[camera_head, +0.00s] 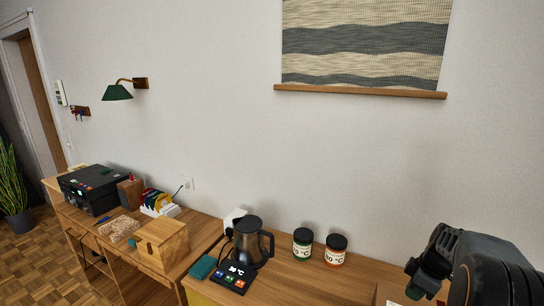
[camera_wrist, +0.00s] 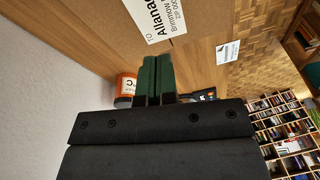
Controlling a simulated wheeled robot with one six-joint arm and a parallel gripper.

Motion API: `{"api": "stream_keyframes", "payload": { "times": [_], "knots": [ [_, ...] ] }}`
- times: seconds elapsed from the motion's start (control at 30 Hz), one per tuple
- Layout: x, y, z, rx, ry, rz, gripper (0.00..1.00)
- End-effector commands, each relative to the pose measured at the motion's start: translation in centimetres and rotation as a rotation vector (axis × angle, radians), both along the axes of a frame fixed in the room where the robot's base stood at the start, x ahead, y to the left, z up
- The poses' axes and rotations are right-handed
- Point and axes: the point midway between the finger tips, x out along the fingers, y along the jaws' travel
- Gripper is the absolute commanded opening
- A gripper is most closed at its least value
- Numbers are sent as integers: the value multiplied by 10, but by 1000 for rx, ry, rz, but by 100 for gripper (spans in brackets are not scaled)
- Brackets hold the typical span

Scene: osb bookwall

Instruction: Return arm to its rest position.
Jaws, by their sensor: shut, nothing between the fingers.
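My arm (camera_head: 480,262) is dark and folded in at the lower right corner of the head view, above the right end of the desk. An orange-labelled jar (camera_wrist: 125,88) shows behind the fingers, partly hidden.
The desk (camera_head: 290,279) carries a kettle (camera_head: 250,243), a green-labelled jar (camera_head: 303,243) and an orange-labelled jar (camera_head: 335,250). A wooden box (camera_head: 162,243) stands farther left. A labelled cardboard box (camera_wrist: 110,25) lies close to my gripper. Bookshelves (camera_wrist: 285,135) stand beyond the parquet floor.

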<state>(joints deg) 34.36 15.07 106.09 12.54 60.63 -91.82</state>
Motion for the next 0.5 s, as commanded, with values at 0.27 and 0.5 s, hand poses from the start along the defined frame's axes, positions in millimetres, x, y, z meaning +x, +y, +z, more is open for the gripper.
{"api": "stream_keyframes", "payload": {
  "times": [0.27,0.5],
  "knots": [
    [-34,29,-6,-8,130,-621,0],
    [-71,106,25,-40,66,-1028,0]
  ]
}}
